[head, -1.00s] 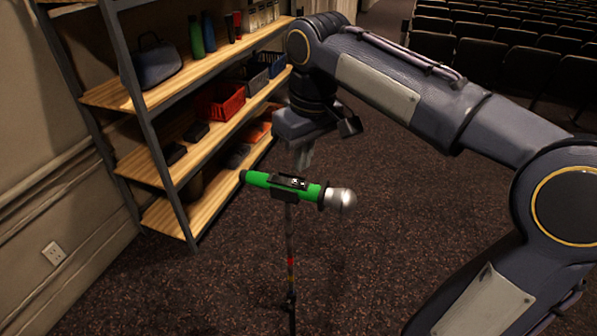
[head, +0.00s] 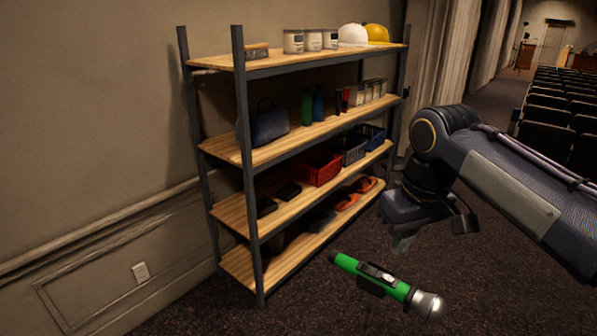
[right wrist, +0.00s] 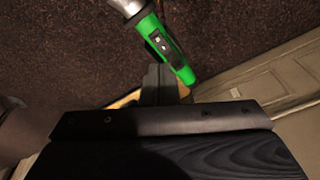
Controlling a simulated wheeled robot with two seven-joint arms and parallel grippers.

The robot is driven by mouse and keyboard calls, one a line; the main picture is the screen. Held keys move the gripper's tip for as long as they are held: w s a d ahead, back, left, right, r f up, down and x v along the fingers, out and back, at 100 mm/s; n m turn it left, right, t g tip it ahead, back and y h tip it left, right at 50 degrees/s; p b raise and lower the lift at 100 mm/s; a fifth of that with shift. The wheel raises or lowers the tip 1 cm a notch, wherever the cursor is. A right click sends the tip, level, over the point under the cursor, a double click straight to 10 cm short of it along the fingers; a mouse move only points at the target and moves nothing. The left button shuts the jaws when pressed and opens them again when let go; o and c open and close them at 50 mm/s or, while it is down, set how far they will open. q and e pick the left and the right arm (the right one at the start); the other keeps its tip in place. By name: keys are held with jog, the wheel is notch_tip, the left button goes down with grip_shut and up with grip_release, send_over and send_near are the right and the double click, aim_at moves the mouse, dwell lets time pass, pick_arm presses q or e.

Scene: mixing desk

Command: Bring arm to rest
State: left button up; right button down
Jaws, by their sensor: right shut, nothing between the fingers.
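My right arm comes in from the right in the head view. My right gripper (head: 401,243) points down, shut and empty, just above and behind a green microphone. The green microphone (head: 362,272) has a silver head and lies roughly level on a stand, mostly cut off by the bottom edge. In the right wrist view the microphone (right wrist: 160,45) is beyond the fingertips (right wrist: 157,76), with its silver head at the top edge. I cannot tell the exact gap between them. My left gripper is not in view.
A wooden shelf unit (head: 290,134) with metal posts stands against the wall, holding a red basket (head: 318,167), a blue bag (head: 268,125), bottles and hard hats. Rows of dark seats (head: 560,105) stand at the back right. Carpet (head: 480,290) to the right of the microphone is clear.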

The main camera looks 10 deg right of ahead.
jog(key=s+a+f+m+t+y+b, duration=0.1)
jog(key=s+a+f+m+t+b, duration=0.1)
jog(key=s+f, duration=0.6)
jog(key=s+a+f+m+t+y+b, duration=0.1)
jog(key=s+a+f+y+b, duration=0.1)
jog(key=s+f, duration=0.6)
notch_tip(320, 180, down, 4)
jog(key=shift+s+r+m+t, duration=0.2)
jog(key=shift+s+m+t, duration=0.1)
jog(key=shift+m+t, duration=0.1)
jog(key=shift+a, duration=0.15)
